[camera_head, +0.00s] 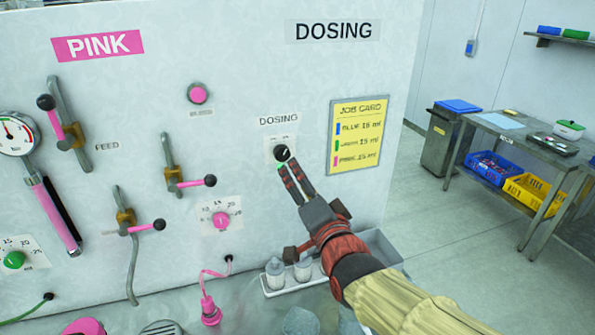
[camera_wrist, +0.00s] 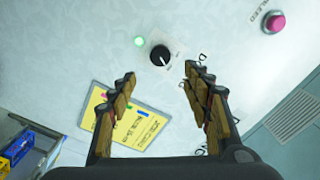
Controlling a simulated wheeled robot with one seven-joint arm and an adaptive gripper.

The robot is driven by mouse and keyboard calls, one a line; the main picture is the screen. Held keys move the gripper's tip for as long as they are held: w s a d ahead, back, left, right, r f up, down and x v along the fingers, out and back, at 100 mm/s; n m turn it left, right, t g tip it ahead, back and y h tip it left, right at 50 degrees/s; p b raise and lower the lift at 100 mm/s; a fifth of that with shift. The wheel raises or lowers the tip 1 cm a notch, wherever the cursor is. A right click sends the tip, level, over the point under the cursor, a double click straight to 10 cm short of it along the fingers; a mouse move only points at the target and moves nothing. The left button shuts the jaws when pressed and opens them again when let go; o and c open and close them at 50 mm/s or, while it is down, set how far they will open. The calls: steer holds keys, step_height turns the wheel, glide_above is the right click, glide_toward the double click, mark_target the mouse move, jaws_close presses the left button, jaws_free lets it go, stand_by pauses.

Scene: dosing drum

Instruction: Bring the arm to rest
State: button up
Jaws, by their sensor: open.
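My gripper (camera_head: 287,172) is raised in front of the white panel (camera_head: 240,60), close to the black dosing knob (camera_head: 281,152). In the wrist view my gripper (camera_wrist: 158,77) has its two fingers wide apart, with nothing between them. The black knob (camera_wrist: 160,55) shows beyond the fingertips, and I see no contact with it. A lit green lamp (camera_wrist: 139,41) is beside the knob. My arm reaches up from the lower right in the head view, with its red and tan parts in sight.
Lever valves (camera_head: 187,181), a pink dial (camera_head: 221,220) and a gauge (camera_head: 14,133) stick out of the panel at left. A yellow job card (camera_head: 357,136) hangs right of the knob. White bottles (camera_head: 275,270) stand below. The floor (camera_head: 430,230) at right is open before a metal table (camera_head: 520,130).

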steer(key=s+d+f+n+g+h, duration=0.1)
steer(key=s+d+f+n+g, duration=0.1)
steer(key=s+f+n+g, duration=0.45)
steer(key=s+d+f+n+g+h, duration=0.15)
steer(key=s+f, duration=0.25)
steer(key=f, duration=0.6)
steer(key=s+d+g+h, duration=0.1)
steer(key=s+d+g, duration=0.1)
steer(key=s+d, duration=0.4)
steer(key=s+d+r+g+h, duration=0.1)
steer(key=s+d, duration=0.5)
steer(key=s, duration=0.4)
steer(key=shift+s+d+r+g, duration=0.25)
steer(key=shift+s+g, duration=0.05)
steer(key=shift+g, duration=0.1)
steer(key=shift+h, duration=0.25)
